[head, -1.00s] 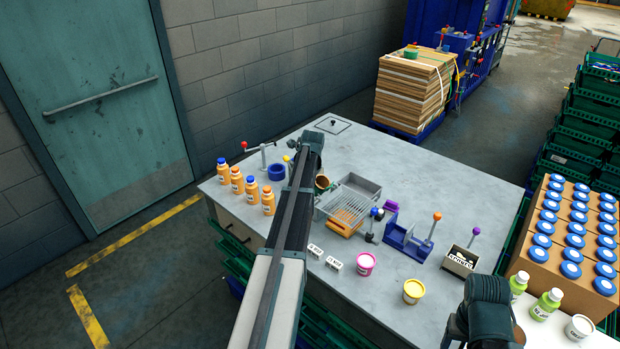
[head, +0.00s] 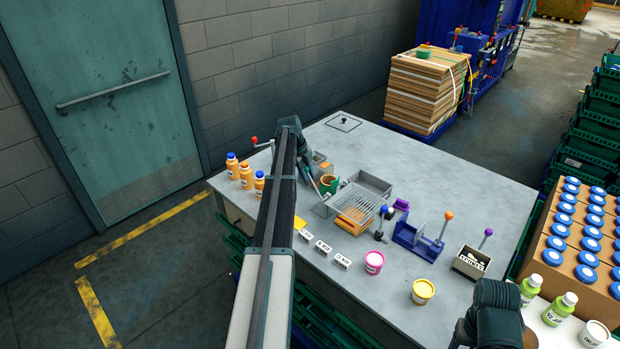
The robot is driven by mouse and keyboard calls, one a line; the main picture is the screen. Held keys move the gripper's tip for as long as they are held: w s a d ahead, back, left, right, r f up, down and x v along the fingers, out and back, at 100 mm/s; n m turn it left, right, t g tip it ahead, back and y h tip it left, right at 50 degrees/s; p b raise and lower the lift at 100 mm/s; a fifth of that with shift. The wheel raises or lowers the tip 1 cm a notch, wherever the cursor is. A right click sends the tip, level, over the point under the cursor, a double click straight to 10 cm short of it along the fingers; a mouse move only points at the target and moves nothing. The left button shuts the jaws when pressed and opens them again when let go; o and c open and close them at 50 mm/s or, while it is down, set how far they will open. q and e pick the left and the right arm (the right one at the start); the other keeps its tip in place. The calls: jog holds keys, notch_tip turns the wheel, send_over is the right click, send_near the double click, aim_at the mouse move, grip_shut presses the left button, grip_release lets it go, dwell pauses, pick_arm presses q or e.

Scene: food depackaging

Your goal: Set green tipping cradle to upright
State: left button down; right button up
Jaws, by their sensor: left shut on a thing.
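The green tipping cradle (head: 332,187) stands on the table just right of my left gripper, with a brown-orange cup-like piece (head: 327,179) in it. The cup's opening faces mostly up; its exact tilt is hard to tell at this size. My left gripper (head: 314,183) reaches down from behind my forearm and is shut at the cradle's left side. The grip point is small and partly hidden. My right wrist (head: 492,308) shows at the bottom edge; its fingers cannot be made out.
Orange bottles (head: 246,176) stand left of my forearm. White label blocks (head: 323,248), a pink tub (head: 374,262), a yellow tub (head: 423,291) and a blue fixture (head: 420,240) are nearer. The table's back right is clear.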

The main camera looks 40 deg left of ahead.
pick_arm(q)
jog(key=shift+s+a+f+h+b, duration=0.1)
jog(key=shift+a+f+h+b, duration=0.05)
jog(key=shift+f+h+b, duration=0.2)
jog(key=shift+h, duration=0.25)
dwell(0.3)
jog(key=c, duration=0.6)
grip_release()
jog(key=shift+a+f, duration=0.1)
jog(key=p+v, duration=1.3)
jog(key=v, duration=0.1)
